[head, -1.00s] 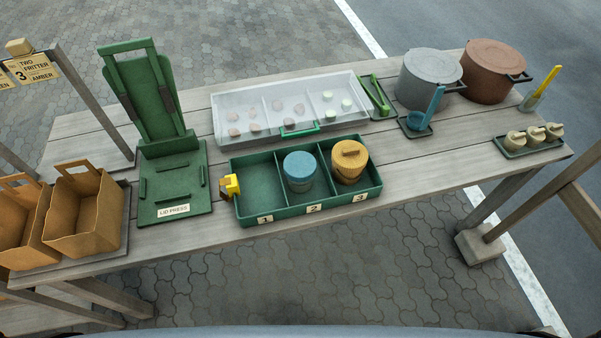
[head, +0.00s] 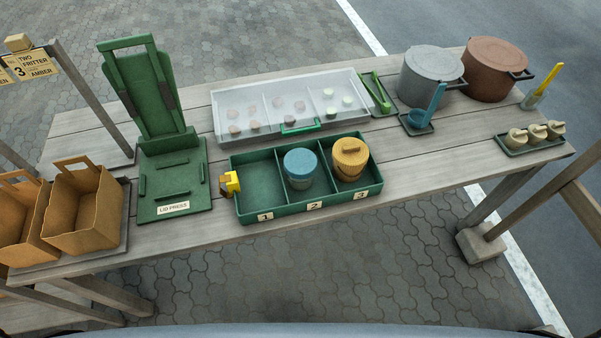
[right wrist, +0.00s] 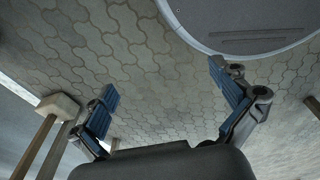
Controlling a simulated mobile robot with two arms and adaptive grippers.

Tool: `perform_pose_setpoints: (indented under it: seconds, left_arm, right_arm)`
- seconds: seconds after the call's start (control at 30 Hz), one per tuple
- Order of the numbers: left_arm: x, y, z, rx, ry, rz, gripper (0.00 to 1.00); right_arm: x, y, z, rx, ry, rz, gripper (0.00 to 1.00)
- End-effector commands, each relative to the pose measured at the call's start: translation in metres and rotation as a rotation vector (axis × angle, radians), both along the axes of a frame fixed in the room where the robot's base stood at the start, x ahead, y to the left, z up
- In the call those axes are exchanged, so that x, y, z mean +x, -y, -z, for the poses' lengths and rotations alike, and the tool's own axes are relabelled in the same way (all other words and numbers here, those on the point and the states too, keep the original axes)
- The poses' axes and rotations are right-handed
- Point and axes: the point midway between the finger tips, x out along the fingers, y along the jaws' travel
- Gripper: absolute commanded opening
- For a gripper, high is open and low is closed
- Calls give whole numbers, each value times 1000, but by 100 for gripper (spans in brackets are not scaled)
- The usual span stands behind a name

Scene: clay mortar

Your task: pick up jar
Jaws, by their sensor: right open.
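A jar with a blue lid (head: 300,168) stands upright in compartment 2 of the green tray (head: 310,208). A jar with an amber lid (head: 350,158) stands in compartment 3. Compartment 1 is empty. The task does not say which jar. No gripper shows in the head view. In the right wrist view my right gripper (right wrist: 165,95) is open and empty, its two blue-padded fingers wide apart over the paving. No jar shows in that view.
On the table stand a green lid press (head: 173,180), paper bags (head: 80,215), a clear-covered case (head: 290,105), a grey pot (head: 428,80), a brown pot (head: 492,72) and a small tray of several pale pieces (head: 532,138). Bare planks lie right of the compartment tray.

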Motion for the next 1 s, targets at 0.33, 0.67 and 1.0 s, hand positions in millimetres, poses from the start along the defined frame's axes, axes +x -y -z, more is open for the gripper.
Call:
perform_pose_setpoints:
  seconds: [0.33,0.67,1.0]
  left_arm:
    - [-2,0,49,1,-3,0,40]
    - [-2,0,82,1,-4,0,40]
    - [-2,0,96,1,-3,0,40]
  right_arm:
    - [220,-30,-94,172,332,-72,100]
    - [302,-105,-259,403,603,-340,100]
    - [315,-152,-375,571,843,-580,100]
